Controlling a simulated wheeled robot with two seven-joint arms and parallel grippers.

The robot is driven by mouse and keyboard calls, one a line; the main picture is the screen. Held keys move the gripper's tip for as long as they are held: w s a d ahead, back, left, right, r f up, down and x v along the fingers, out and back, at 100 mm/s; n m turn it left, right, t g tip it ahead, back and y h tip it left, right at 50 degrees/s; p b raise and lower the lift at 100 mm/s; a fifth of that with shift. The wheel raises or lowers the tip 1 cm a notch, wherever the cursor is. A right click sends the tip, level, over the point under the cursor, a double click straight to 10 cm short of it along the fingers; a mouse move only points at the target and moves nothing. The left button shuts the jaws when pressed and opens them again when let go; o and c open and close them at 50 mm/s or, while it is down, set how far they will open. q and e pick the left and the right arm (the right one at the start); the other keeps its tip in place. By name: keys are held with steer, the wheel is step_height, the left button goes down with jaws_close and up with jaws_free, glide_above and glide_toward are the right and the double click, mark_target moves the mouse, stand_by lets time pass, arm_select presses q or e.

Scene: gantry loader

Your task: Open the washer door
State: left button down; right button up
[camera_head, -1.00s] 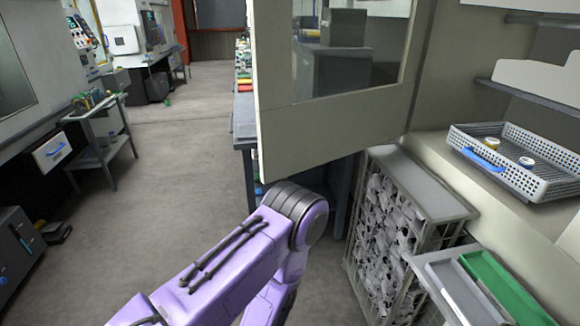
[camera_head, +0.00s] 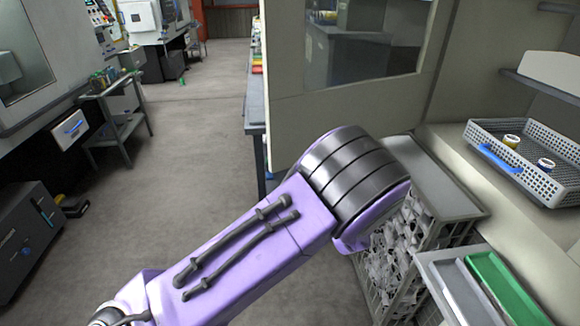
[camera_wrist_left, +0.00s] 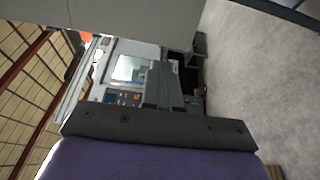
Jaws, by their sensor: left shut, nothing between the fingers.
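The washer door appears to be the large beige panel (camera_head: 300,113) with a window in the head view. It stands out at an angle from the cabinet on the right, with its free edge towards the aisle. My left arm, purple with a grey ringed joint, rises in front of its lower part. The left gripper is hidden behind the arm in the head view. In the left wrist view my dark gripper base (camera_wrist_left: 158,130) crosses the bottom; the fingertips cannot be made out. A beige panel (camera_wrist_left: 125,17), perhaps the door, fills the top there. My right gripper is in no view.
A grey mesh basket (camera_head: 540,185) with two small round parts sits on the right ledge. Below are a crate (camera_head: 450,235) of pale parts and a green tray (camera_head: 500,285). A trolley (camera_head: 92,142) and dark box (camera_head: 30,230) stand left. The aisle floor (camera_head: 190,140) is clear.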

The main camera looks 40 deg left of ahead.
mark_target(279, 155)
arm_select(q)
steer(key=p+x, duration=0.5)
steer(key=x, duration=0.8)
steer(key=shift+f, duration=0.1)
steer(key=shift+w+a+f, duration=0.1)
steer(key=shift+w+a, duration=0.1)
steer(key=shift+a, duration=0.15)
